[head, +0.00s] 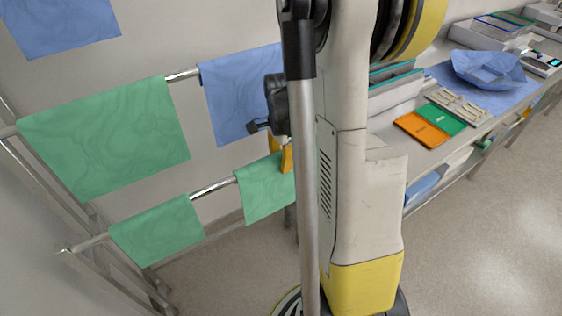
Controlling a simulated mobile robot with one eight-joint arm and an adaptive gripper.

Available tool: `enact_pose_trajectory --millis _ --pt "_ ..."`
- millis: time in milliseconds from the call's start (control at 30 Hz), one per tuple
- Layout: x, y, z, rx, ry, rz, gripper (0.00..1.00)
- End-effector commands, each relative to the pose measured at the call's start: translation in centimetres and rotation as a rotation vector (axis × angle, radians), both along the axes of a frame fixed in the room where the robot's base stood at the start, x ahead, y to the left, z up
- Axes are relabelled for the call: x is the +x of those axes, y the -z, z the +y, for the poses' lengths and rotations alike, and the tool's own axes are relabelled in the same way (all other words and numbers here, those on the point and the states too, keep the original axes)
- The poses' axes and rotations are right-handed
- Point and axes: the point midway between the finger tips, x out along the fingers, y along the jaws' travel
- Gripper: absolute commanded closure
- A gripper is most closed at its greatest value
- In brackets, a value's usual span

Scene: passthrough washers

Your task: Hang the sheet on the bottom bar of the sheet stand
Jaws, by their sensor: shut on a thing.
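The sheet stand has metal bars against the wall. Its bottom bar (213,188) carries a green sheet (157,231) at the left. A second green sheet (262,191) hangs at the bottom bar farther right, its right part hidden behind my arm. My gripper (281,158), with a black body and orange-yellow fingers, is at the top edge of this second sheet and shut on it. My arm hides part of the gripper. I cannot tell whether the sheet's weight rests on the bar.
The upper bar (183,75) holds a green sheet (105,138) and a blue sheet (235,95). Another blue sheet (60,25) hangs higher at the left. A bench (455,140) with trays, orange and green packs and a blue wrap stands at the right. The floor at the right is clear.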

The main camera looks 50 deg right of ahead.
Motion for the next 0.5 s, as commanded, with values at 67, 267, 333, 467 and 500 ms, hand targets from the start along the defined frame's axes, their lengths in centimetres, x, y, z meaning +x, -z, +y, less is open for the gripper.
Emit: enact_pose_trajectory --millis 67,267,333,467,500 --pt "0.0 0.03 0.0 0.0 0.0 0.0 1.0" --pt "0.0 0.0 0.0 0.0 0.0 0.0 0.62" --pt "0.0 0.0 0.0 0.0 0.0 0.0 0.46" --pt "0.0 0.0 0.0 0.0 0.0 0.0 0.46" --pt "0.0 0.0 0.0 0.0 0.0 0.0 0.46"
